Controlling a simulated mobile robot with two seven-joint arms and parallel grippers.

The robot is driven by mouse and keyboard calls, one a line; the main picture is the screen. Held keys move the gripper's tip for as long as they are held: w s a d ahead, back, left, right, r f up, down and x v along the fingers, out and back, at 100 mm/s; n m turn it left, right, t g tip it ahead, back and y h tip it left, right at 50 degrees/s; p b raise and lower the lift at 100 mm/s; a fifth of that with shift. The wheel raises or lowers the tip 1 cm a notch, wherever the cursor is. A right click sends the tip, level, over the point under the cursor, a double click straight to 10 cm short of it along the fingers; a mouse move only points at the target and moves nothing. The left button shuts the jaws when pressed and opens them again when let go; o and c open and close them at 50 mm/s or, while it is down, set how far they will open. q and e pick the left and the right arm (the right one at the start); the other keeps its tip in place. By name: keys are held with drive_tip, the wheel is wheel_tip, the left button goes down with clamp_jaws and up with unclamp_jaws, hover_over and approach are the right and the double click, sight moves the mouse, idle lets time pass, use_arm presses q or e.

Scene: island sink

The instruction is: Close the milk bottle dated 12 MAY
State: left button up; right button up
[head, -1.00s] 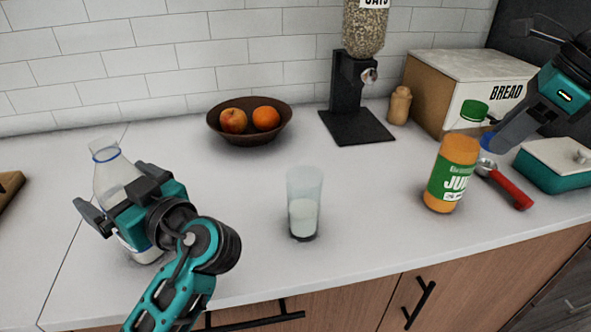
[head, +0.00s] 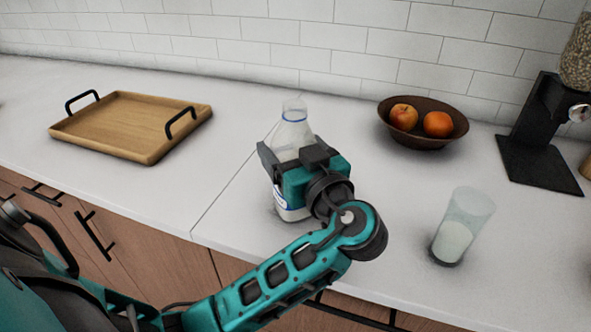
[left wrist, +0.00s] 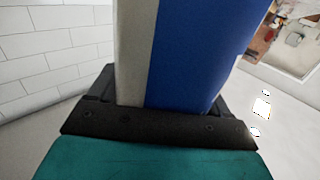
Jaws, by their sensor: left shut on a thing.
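The milk bottle (head: 291,138) stands upright on the counter in the middle of the head view. It is clear with a blue ring at the neck, and no cap shows on its mouth. My left gripper (head: 291,158) is shut around its body from the front. In the left wrist view, a blue and pale surface (left wrist: 185,55), the bottle's side, fills the space between the fingers. No date can be read. My right gripper is outside both current views.
A wooden tray (head: 150,153) with black handles lies on the counter at left. A glass of milk (head: 454,240) stands right of my left wrist. A fruit bowl (head: 425,136) and a black dispenser (head: 535,130) are at the back right. Counter between tray and bottle is clear.

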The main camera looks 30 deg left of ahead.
use_arm(q)
drive_tip(key=shift+c, duration=1.3)
wheel_tip(320, 180, up, 20)
drive_tip(key=p, duration=0.2)
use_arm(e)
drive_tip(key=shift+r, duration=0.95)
use_arm(q)
drive_tip(key=o, duration=0.5)
drive_tip(key=c, duration=0.9)
drive_tip(key=shift+o, duration=0.2)
